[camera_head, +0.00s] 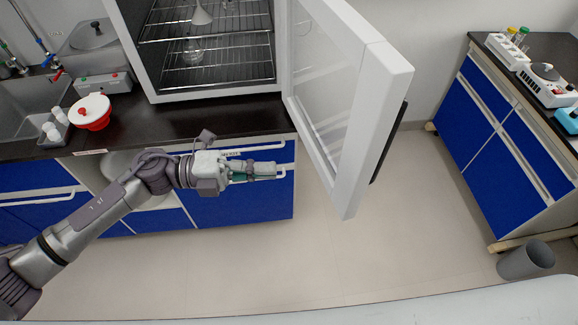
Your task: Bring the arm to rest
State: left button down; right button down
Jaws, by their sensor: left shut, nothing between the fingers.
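My left arm (95,210) comes in from the lower left and stretches to the right in front of the blue lab bench. My left gripper (262,170) is at its end, shut and empty, below the front edge of the dark counter. It is to the left of the open cabinet door (345,100) and looks apart from it. My right gripper is not in view.
The white cabinet (135,55) stands open on the counter, with wire racks and glassware (193,50) inside. A white bowl with a red part (92,110) sits by the sink (30,92). A grey bin (526,260) stands right on open floor (390,230).

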pick_arm(q)
jog(key=shift+a, duration=0.55)
jog(key=w+a+f+n+t+y+b, duration=0.1)
jog(key=w+a+f+n+t+y, duration=0.1)
jog(key=w+a+f+n+t, duration=0.4)
jog(key=w+a+f+n+t+y, duration=0.25)
jog(key=w+f+n+t, duration=0.45)
jog(key=f+n, duration=0.4)
jog(key=s+a+f+n+t+y, duration=0.1)
jog(key=a+f+n+y, duration=0.35)
jog(key=f, duration=0.75)
jog(key=s+a+f+n+g+y+b, duration=0.1)
jog(key=s+a+f+n+g+y, duration=0.25)
jog(key=s+f, duration=0.75)
jog(key=s+a+f+n+g+y+b, duration=0.15)
jog(key=s+a+f+n+y, duration=0.3)
jog(key=s+f, duration=0.55)
jog(key=s+f+n+g, duration=0.2)
jog(key=s+f, duration=0.4)
jog(key=s, duration=0.6)
jog(key=s+f+n+g+y, duration=0.1)
jog(key=s+f+g, duration=0.4)
jog(key=s, duration=0.8)
jog(key=shift+s+d+f+n, duration=0.25)
jog(key=shift+f+n, duration=0.35)
jog(key=shift+n, duration=0.25)
